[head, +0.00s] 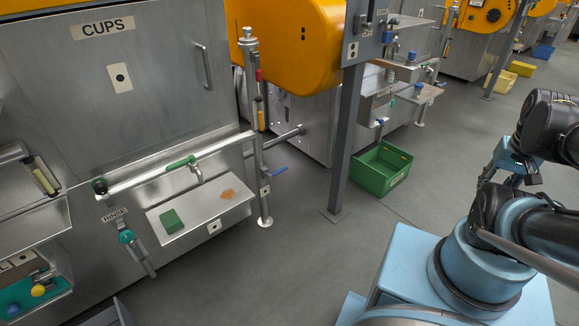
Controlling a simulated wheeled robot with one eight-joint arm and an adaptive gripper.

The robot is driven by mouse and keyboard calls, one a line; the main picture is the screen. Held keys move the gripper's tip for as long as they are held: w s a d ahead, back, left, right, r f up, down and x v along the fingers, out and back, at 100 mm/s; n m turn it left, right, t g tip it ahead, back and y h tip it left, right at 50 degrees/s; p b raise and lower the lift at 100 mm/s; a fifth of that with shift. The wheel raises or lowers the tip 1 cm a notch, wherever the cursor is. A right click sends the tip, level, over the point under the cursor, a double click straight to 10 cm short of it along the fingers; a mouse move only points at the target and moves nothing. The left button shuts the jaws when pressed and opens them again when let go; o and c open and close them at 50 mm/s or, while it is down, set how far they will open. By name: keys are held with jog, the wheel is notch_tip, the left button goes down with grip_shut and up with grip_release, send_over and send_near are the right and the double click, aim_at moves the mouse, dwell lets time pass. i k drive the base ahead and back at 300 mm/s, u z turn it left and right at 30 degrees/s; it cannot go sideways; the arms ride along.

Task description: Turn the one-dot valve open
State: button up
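No valve is clearly readable as the one-dot valve. A blue lever (279,172) sticks out low on the upright pipe by the CUPS machine, just above a small marked plate (265,190) too small to read surely. A green lever (180,163) sits on the slanting pipe over the shelf. A teal-handled valve (127,237) hangs under the RINSE label. A red handle (258,75) and a yellow one (261,120) are higher on the upright. My gripper (516,180) is at the right, far from all these, partly hidden by my arm; its opening is unclear.
A metal shelf (190,240) with a green sponge (171,221) juts from the CUPS machine (120,130). A grey post (345,140) and a green crate (381,168) stand mid-floor. Open floor (310,250) lies between my base and the machine.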

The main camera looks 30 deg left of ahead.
aim_at(269, 176)
jog(key=u, duration=0.05)
jog(key=i, duration=0.1)
jog(key=u, duration=1.75)
jog(key=i, duration=1)
jog(key=z, duration=1.25)
jog(key=k, duration=0.55)
jog(key=u, duration=0.05)
